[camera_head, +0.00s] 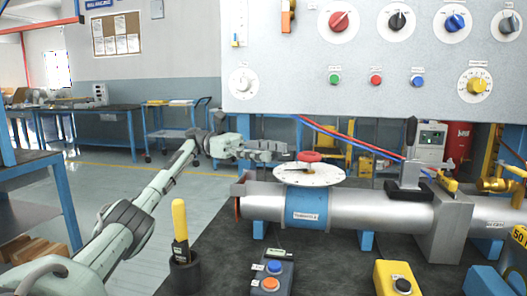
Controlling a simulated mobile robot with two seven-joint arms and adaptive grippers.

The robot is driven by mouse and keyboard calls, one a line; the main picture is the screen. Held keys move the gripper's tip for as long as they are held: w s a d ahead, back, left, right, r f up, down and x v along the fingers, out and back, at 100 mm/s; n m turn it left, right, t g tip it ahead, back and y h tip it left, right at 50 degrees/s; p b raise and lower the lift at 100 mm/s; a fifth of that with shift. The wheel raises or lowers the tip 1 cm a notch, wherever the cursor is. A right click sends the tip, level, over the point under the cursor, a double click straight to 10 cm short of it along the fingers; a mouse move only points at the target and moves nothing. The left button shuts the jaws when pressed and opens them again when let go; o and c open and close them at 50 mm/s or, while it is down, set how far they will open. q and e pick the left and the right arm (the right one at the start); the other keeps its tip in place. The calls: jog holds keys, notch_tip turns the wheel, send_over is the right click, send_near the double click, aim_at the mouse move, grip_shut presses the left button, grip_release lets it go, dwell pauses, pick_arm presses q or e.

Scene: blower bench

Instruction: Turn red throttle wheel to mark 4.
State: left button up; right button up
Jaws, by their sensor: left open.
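The red throttle wheel (310,156) sits above a round white dial plate (322,178) on top of the silver pipe, at the middle of the head view. The marks on the dial are too small to read. A thin dark pointer lies across the dial's left part. My left gripper (285,151) reaches in from the left at about the wheel's height. It is open and empty, and its fingertips are just left of the wheel. I cannot tell whether they touch it. My right gripper is not in view.
The silver pipe (370,211) with a blue band runs across the bench. A black lever (411,145) stands to its right. In front are a yellow-handled tool in a black cup (186,272), a button box (267,277) and a yellow box (395,279). A knob panel (300,85) hangs above.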

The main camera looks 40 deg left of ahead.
pick_arm(q)
jog(key=shift+v, duration=1.1)
